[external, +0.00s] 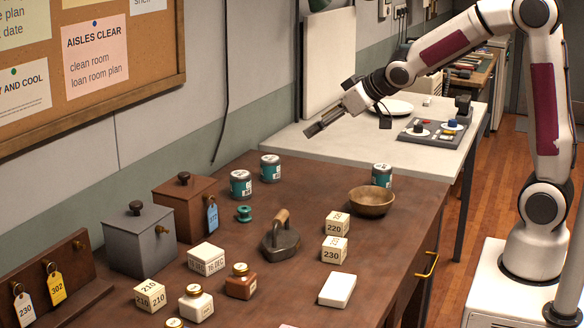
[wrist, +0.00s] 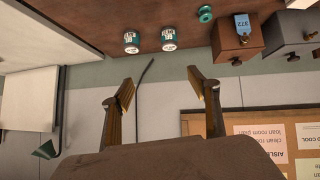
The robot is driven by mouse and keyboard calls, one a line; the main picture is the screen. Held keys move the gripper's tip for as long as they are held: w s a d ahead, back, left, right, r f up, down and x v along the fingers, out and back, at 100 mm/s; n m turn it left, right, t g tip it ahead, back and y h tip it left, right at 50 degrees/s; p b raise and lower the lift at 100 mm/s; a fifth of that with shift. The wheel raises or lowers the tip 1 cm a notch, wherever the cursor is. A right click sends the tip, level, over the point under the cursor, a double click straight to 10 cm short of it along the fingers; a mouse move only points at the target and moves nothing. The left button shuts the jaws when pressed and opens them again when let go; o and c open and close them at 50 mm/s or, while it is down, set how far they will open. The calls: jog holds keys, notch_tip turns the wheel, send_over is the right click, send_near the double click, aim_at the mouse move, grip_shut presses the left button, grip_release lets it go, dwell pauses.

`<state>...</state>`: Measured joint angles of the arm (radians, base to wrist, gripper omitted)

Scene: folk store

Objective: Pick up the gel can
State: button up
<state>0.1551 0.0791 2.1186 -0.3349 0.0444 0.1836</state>
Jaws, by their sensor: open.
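Three teal cans with pale labels and grey lids stand on the brown table. Two are at the back, a left can (external: 240,183) and a right can (external: 270,168); the third can (external: 381,174) stands behind the wooden bowl. I cannot read which one is the gel can. The two back cans also show in the wrist view, one can (wrist: 131,42) beside another can (wrist: 168,39). My gripper (external: 318,127) is open and empty, high above the table's far end and apart from every can. Its spread fingers (wrist: 164,92) show in the wrist view with nothing between them.
The wooden bowl (external: 371,203) partly hides the third can. A dark iron (external: 281,240), a green spool (external: 244,214), a brown box (external: 184,205) and a grey box (external: 139,240) stand nearby. The wall (external: 150,130) rises close behind the table.

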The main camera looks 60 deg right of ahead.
jog(key=w+d+f+t+y, duration=0.1)
jog(key=w+d+f+t, duration=0.1)
jog(key=w+f, duration=0.8)
jog(key=n+t+y, duration=0.1)
jog(key=n+y, duration=0.1)
send_near(250, 177)
jog(key=x, duration=0.3)
jog(key=d+x, duration=0.1)
jog(key=x, duration=0.1)
jog(key=shift+w+f, duration=0.1)
jog(key=shift+w, duration=0.15)
jog(key=shift+x, duration=1.3)
jog(key=shift+w+a, duration=0.1)
jog(key=shift+a, duration=0.05)
jog(key=shift+w+a+f, duration=0.25)
jog(key=shift+w+f, duration=0.05)
jog(key=shift+w, duration=0.25)
jog(key=shift+w+a+f, duration=0.25)
jog(key=shift+w+f, duration=0.1)
jog(key=shift+w, duration=0.25)
jog(key=shift+x, duration=1.15)
jog(key=shift+r, duration=0.1)
jog(key=shift+c, duration=0.2)
